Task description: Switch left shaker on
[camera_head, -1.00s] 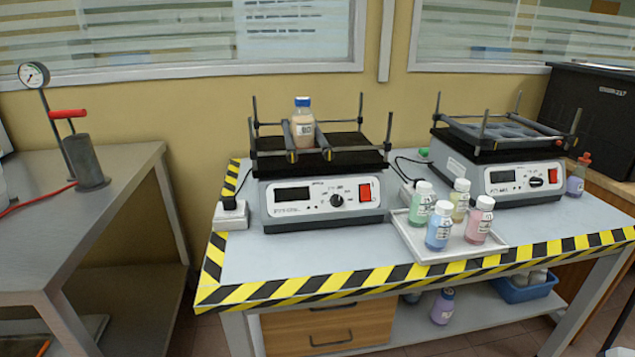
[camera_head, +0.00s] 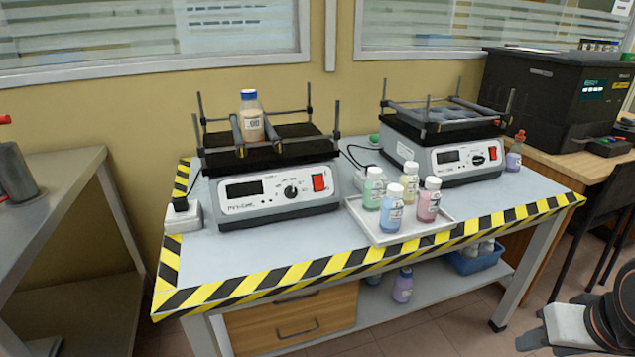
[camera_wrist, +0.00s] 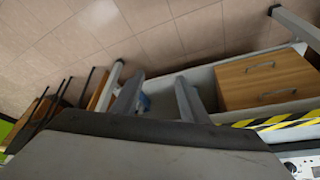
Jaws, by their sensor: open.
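The left shaker (camera_head: 272,202) stands on the left part of the table. It has a dark display (camera_head: 244,189), a black knob (camera_head: 291,191) and a red switch (camera_head: 319,183) on its front. The switch position is too small to tell. A blue-capped bottle (camera_head: 252,124) stands between the bars on its black platform. In the wrist view, my gripper (camera_wrist: 155,88) is open and empty, with its two fingers apart and the wooden drawers (camera_wrist: 268,77) and floor beyond. A part of my arm shows at the lower right of the head view, well away from the shaker.
A second shaker (camera_head: 450,155) stands to the right. A white tray (camera_head: 384,238) with several small bottles lies in front, between the shakers. A power socket block (camera_head: 183,217) sits at the left edge. Striped tape (camera_head: 330,262) marks the table edge.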

